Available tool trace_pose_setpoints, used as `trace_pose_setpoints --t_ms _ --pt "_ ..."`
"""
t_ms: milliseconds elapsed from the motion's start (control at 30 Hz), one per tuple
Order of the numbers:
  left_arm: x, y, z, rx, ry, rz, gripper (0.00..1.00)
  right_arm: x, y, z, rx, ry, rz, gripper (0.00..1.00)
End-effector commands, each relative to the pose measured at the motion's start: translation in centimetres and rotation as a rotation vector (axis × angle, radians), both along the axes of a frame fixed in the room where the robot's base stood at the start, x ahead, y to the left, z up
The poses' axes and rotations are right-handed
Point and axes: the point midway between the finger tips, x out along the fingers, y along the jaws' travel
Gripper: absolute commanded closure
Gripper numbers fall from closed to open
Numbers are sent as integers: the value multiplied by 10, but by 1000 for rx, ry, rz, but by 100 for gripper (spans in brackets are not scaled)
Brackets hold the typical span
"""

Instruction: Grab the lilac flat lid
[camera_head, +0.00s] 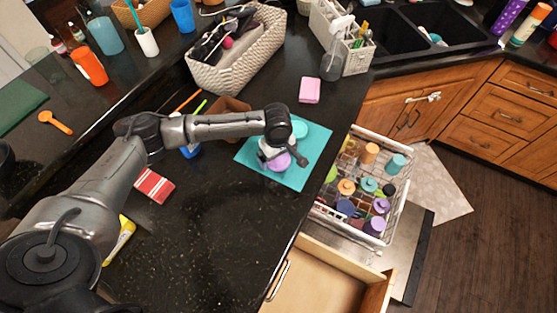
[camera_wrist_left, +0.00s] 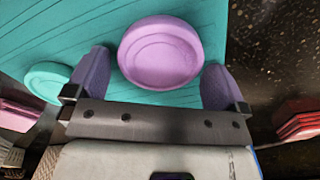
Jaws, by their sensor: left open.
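The lilac flat lid (camera_head: 279,162) lies on a teal mat (camera_head: 318,150) near the counter's right edge. In the left wrist view the round lilac lid (camera_wrist_left: 160,50) shows whole, with a raised rim ring. My left gripper (camera_head: 275,152) is over the mat at the lid, partly covering it in the head view. In the wrist view the left gripper (camera_wrist_left: 156,68) is open, its purple-padded fingers on either side of the lid. A gap shows beside each finger, and nothing is gripped. My right gripper is not in view.
A turquoise lid (camera_head: 299,129) lies on the mat behind the lilac one. A pink sponge (camera_head: 310,90) lies farther back. The open dishwasher rack (camera_head: 330,207) with several cups is right of the counter.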

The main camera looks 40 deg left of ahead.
Motion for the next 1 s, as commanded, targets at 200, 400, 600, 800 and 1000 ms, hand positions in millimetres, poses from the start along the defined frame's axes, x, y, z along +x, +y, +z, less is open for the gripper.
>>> trace_pose_setpoints --t_ms 200,400,600,800,1000 --pt "0 0 -4 0 -1 -1 0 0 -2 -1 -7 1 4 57" --pt "0 0 -4 0 0 -1 10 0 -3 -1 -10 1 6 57" --pt "0 0 -4 -1 0 -1 29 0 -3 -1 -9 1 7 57" --pt "0 0 -3 -1 -1 -1 42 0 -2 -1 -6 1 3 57" --pt "0 0 -2 -1 -1 -1 43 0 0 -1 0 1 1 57"
